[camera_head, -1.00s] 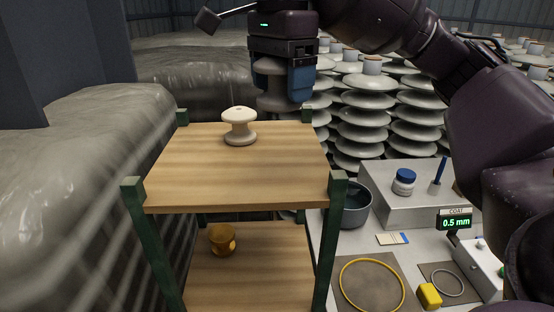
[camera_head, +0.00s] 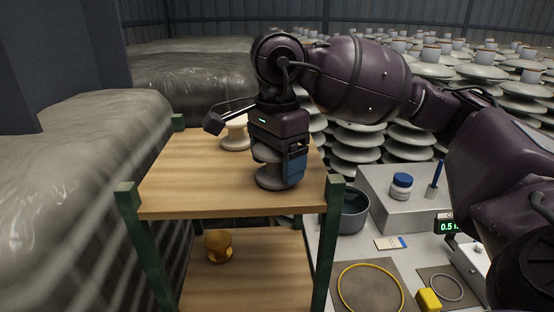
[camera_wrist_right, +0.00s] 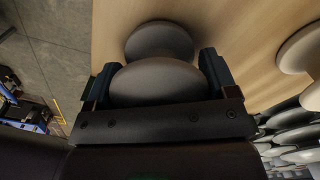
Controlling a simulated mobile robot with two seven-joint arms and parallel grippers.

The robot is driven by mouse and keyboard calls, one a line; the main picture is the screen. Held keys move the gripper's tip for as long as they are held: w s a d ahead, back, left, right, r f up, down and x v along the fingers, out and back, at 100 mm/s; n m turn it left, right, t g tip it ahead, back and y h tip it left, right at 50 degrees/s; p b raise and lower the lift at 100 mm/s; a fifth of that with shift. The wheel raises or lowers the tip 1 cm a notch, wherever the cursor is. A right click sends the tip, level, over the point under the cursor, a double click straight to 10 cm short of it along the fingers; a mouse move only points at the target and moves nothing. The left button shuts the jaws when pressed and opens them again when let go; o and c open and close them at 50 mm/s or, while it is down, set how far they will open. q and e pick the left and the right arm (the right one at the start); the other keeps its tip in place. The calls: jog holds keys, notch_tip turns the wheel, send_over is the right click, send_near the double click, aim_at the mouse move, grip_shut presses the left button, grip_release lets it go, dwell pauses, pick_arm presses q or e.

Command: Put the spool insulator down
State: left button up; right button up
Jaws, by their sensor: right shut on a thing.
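My right gripper (camera_head: 280,165) is shut on a grey spool insulator (camera_head: 270,181) at the right part of the shelf's wooden top (camera_head: 185,190). The spool is upright, and its lower flange is at the top board; I cannot tell whether it touches. In the right wrist view the spool (camera_wrist_right: 160,42) sits between the two blue-grey fingers of the gripper (camera_wrist_right: 158,75), with the board behind it. A second, cream spool (camera_head: 236,143) stands farther back on the board, partly hidden by my wrist. My left gripper is not in view.
An amber spool-like piece (camera_head: 219,246) stands on the lower shelf. A dark pot (camera_head: 354,212), a grey box (camera_head: 378,198) with a blue-lidded jar (camera_head: 401,186) and a yellow ring (camera_head: 345,280) are to the right. Stacked grey discs fill the back. The board's front left is clear.

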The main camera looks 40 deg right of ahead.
jog(key=shift+f, duration=0.15)
jog(key=o, duration=1.2)
notch_tip(320, 180, up, 12)
jog(key=shift+r, duration=0.1)
dwell(0.4)
